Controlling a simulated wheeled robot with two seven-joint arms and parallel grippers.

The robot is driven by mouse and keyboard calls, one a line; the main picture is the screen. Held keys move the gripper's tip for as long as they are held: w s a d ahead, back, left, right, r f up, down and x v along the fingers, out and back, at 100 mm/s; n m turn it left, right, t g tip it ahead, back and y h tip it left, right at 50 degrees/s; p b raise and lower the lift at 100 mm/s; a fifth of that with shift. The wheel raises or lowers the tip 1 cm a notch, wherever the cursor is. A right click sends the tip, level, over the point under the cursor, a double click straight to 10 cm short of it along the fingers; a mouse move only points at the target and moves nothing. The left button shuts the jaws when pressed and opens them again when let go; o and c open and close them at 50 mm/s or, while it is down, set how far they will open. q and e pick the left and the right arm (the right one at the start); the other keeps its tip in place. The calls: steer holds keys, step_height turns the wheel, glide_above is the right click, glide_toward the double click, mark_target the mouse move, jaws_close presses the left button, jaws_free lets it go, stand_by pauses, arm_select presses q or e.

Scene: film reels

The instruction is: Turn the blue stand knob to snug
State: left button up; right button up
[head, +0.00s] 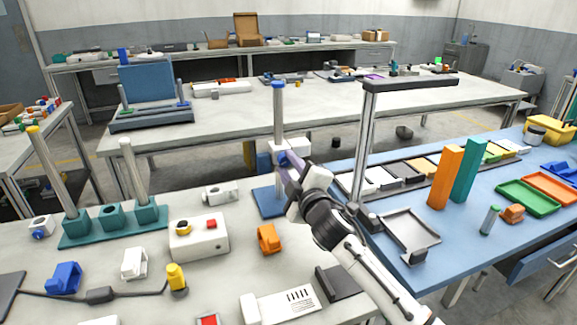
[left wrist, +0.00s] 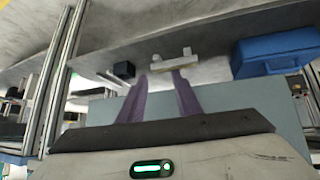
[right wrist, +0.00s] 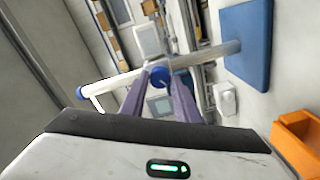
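The blue stand has a flat blue base (head: 270,201) and an upright grey post (head: 278,120) with a blue cap, on the front table. A white clamp block (head: 291,145) sits partway up the post. In the right wrist view, the blue knob (right wrist: 160,77) lies between my right fingertips, in front of the post (right wrist: 115,84), with no clear gap at either side. My right gripper (head: 287,160) reaches it from the lower right and partly hides the knob in the head view. My left gripper (left wrist: 160,76) is out of the head view; its fingers are apart and empty.
A teal rack (head: 115,224) with posts, a white box (head: 198,238) and an orange part (head: 268,239) stand left of and in front of the stand. A tall gantry frame (head: 361,140) rises close on the right. A blue case (left wrist: 275,52) shows in the left wrist view.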

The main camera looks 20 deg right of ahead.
steer(key=o, duration=0.3)
steer(key=shift+s, duration=0.1)
steer(key=s, duration=1)
steer(key=shift+d, duration=0.25)
